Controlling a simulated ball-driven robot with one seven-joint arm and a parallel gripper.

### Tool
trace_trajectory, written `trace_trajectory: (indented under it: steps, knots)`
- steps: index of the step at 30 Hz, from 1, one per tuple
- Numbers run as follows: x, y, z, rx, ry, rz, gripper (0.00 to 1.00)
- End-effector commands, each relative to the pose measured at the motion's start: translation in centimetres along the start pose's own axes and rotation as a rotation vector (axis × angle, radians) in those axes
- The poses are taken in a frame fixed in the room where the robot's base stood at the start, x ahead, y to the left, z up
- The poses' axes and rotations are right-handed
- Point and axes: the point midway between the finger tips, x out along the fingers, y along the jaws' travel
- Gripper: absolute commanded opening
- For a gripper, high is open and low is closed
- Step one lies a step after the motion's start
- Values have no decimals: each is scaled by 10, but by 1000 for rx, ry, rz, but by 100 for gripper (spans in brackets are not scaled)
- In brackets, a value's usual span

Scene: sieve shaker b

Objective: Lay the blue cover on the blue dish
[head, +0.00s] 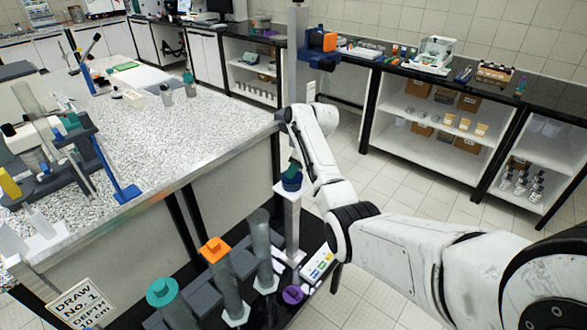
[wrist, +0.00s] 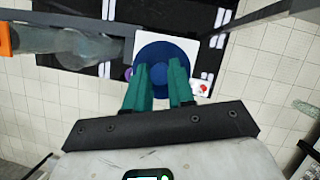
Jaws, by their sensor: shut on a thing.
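My gripper (head: 291,169) is at the top of a white post in the head view, with its green fingers pointing down at a round dark blue piece (head: 292,182). In the wrist view my gripper (wrist: 164,66) is shut on the blue cover (wrist: 160,50), which shows as a round blue disc between and around the fingertips. A white square plate (wrist: 202,48) lies behind the disc. The spot that the fingers grip is hidden. I cannot tell the blue dish apart from the cover, nor whether the two touch.
Clear tubes with a teal ring (head: 162,292) and an orange ring (head: 214,250) stand left of the post. A purple ring (head: 292,294) is low by its foot. The speckled bench (head: 190,135) is at left. A tall column with a blue and orange head (head: 320,42) rises behind.

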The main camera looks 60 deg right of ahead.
Motion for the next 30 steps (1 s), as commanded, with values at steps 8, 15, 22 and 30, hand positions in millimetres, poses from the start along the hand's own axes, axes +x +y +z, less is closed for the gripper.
trace_trajectory:
  steps: [8, 15, 22, 30]
  knots:
    - [4, 0, -2, 0, 0, 0, 0]
    - [7, 0, -3, 0, 0, 0, 0]
    - [10, 0, -4, -1, 0, 0, 0]
    - [11, 0, -4, 0, 0, 0, 39]
